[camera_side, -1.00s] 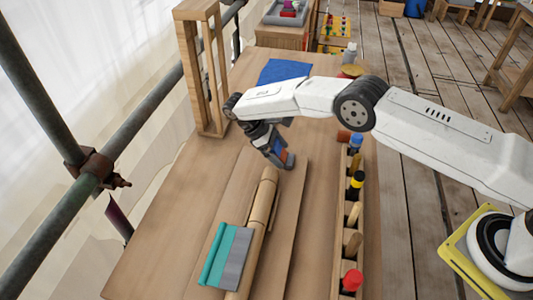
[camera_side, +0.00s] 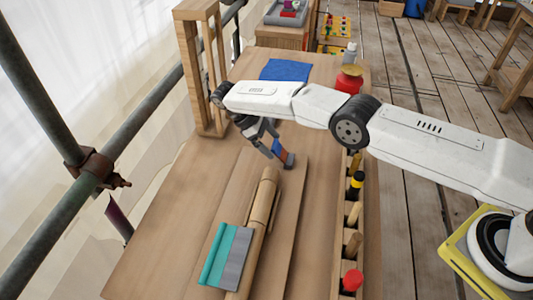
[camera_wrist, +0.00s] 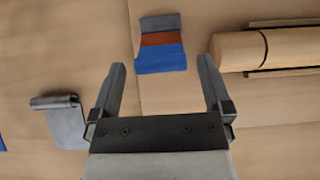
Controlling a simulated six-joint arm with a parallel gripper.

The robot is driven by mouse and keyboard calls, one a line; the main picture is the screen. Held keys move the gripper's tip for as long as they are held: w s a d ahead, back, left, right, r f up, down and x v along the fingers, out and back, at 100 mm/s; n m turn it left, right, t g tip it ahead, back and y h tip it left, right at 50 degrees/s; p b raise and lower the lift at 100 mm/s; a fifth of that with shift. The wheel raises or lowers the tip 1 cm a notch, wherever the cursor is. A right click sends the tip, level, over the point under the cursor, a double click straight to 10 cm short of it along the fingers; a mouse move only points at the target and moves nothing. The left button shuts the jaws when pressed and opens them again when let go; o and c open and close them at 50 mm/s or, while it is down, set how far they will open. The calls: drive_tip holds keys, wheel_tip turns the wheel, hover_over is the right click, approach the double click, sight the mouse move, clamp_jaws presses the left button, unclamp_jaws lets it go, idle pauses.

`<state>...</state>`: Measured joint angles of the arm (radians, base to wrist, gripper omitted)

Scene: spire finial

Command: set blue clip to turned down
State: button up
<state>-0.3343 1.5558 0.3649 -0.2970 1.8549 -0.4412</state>
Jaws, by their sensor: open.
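The blue clip (camera_wrist: 161,60) shows in the wrist view as a short strip with blue, rust-brown and grey bands, lying ahead of and between my fingers. In the side view the blue clip (camera_side: 278,146) stands on the bench by the far end of the wooden spindle, partly hidden by my gripper. My gripper (camera_wrist: 161,66) is open and empty, with one finger to each side of the strip's line. In the side view my gripper (camera_side: 266,150) is close beside the clip; I cannot tell whether they touch.
A wooden spindle (camera_wrist: 265,50) lies right of the clip. A grey bent bracket (camera_wrist: 62,120) lies to the left. A teal and grey piece (camera_side: 228,255) sits at the spindle's near end. A tool rack (camera_side: 354,215) runs along the right; a wooden frame (camera_side: 190,70) stands behind left.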

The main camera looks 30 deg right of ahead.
sight(274, 143)
drive_tip(key=shift+w+a+r, duration=0.15)
drive_tip(key=shift+a+r, duration=0.05)
drive_tip(key=shift+r, duration=0.2)
drive_tip(key=shift+r, duration=0.15)
wheel_tip(274, 143, up, 7)
idle(0.7)
drive_tip(key=c, duration=0.4)
drive_tip(key=shift+o, duration=0.2)
drive_tip(key=m+t+y, duration=0.1)
drive_tip(key=m, duration=0.5)
drive_tip(key=f+m+t+y, duration=0.1)
drive_tip(key=m+t+y, duration=0.1)
drive_tip(key=m, duration=0.4)
drive_tip(key=s+d+m+t+y, duration=0.1)
drive_tip(key=m, duration=0.5)
drive_tip(key=shift+d+f+t+y, duration=0.1)
drive_tip(key=shift+f+t+y, duration=0.2)
drive_tip(key=shift+t+y, duration=0.1)
